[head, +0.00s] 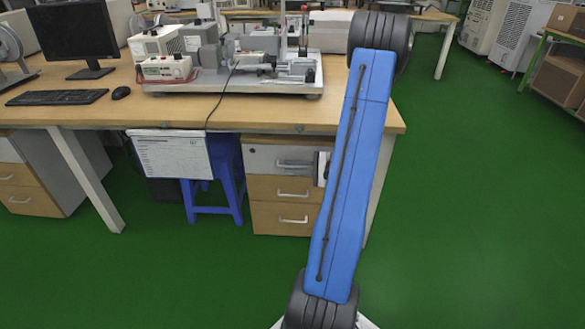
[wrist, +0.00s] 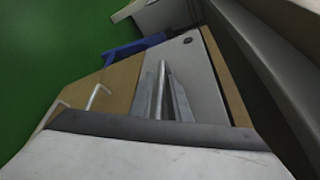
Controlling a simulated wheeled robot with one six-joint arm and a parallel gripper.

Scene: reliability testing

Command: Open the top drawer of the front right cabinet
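The front right cabinet (head: 259,190) stands under the desk's right end. Its grey top drawer (head: 260,158) sits above two wooden drawers and looks about level with them. My gripper (head: 295,165) reaches in from the right, its palm partly hidden behind my blue arm link. Its grey fingers lie across the top drawer's handle area. In the wrist view the two fingers (wrist: 165,92) run along the grey drawer front (wrist: 205,88) with a narrow pale strip between them.
The desk top (head: 225,110) overhangs the cabinet, with equipment and a monitor (head: 72,30) on it. A blue stool (head: 215,190) stands left of the cabinet. Another cabinet (head: 30,180) is at the far left. The green floor (head: 460,220) is clear to the right and in front.

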